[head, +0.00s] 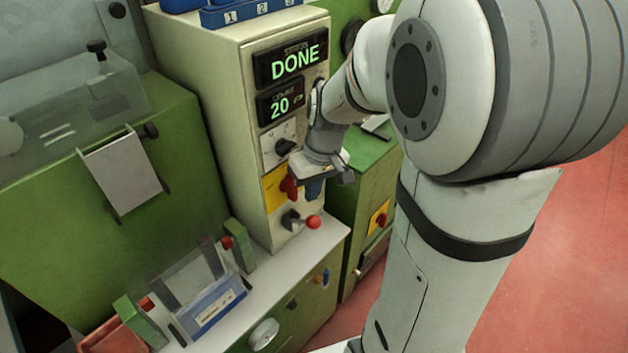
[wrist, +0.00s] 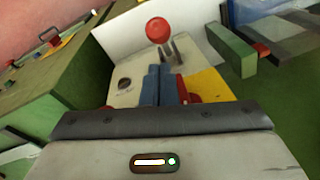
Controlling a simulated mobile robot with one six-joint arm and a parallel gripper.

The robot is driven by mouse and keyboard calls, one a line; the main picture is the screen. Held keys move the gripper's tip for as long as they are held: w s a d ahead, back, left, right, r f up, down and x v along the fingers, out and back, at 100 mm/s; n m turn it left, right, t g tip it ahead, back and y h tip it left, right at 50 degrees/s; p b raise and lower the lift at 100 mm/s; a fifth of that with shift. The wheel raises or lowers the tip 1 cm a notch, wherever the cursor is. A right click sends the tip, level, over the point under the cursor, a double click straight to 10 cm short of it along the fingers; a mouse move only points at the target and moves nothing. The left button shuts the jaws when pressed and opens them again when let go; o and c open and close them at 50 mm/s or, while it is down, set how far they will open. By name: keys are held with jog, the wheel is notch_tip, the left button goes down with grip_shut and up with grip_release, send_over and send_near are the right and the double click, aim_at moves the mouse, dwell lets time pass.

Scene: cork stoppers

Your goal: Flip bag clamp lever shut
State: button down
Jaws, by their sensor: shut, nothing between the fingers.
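A lever with a red ball knob (head: 313,222) sits low on the front of the cream control cabinet (head: 222,110). Its ball points out to the right in the head view. I cannot tell for sure that this is the bag clamp lever. The red ball (wrist: 158,30) shows beyond my fingertips in the wrist view, with a forked metal part beside it. My gripper (wrist: 160,70) is shut and empty, its blue fingers together. In the head view my gripper (head: 314,190) is in front of the cabinet, above the ball and apart from it.
A red rotary switch (head: 289,188) on a yellow plate is close beside my fingers. A dark knob (head: 286,146) is above it. The display (head: 293,63) reads DONE and the lower one 20. A clear-walled holder (head: 205,290) stands on the white ledge at lower left.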

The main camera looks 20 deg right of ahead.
aim_at(305, 222)
jog(key=shift+w+a+f, duration=0.1)
jog(key=shift+a+f, duration=0.05)
jog(key=shift+f, duration=1)
jog(key=shift+w+a+f, duration=0.1)
jog(key=shift+a+f, duration=0.05)
jog(key=shift+f, duration=0.95)
jog(key=shift+f+b, duration=0.15)
jog(key=shift+b, duration=0.4)
jog(key=shift+s+d+t+b, duration=0.1)
jog(key=shift+s+t+b, duration=0.2)
jog(key=shift+b, duration=0.35)
